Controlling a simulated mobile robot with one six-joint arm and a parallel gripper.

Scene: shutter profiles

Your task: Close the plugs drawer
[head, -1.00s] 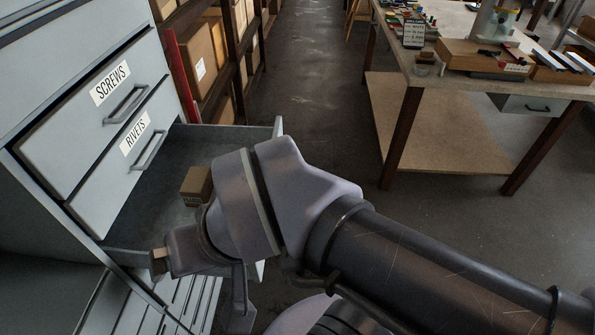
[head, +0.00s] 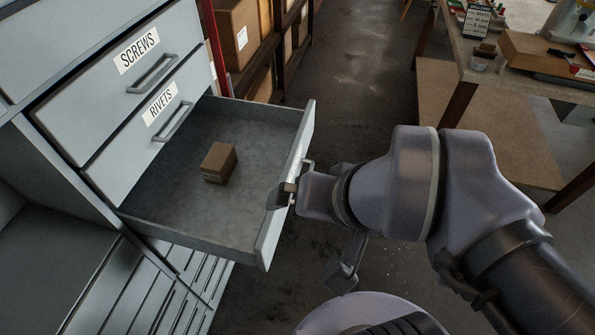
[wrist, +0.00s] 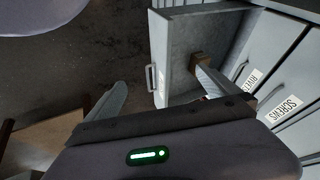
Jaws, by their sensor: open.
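The open drawer (head: 262,221) is pulled out below the rivets drawer, with a small brown box (head: 219,163) inside. Its front label cannot be read. The drawer also shows in the wrist view (wrist: 172,60), with its front handle (wrist: 150,78) between my finger directions. My gripper (head: 300,188) is open and empty at the outer side of the drawer front. Its fingers also show in the wrist view (wrist: 160,88), spread apart. One finger overlaps the drawer edge in the head view; I cannot tell whether it touches.
The screws drawer (head: 140,73) and rivets drawer (head: 150,130) above are shut. Shelves with cartons (head: 240,35) stand behind. A workbench (head: 490,75) stands at the right. The floor (head: 350,100) between is clear.

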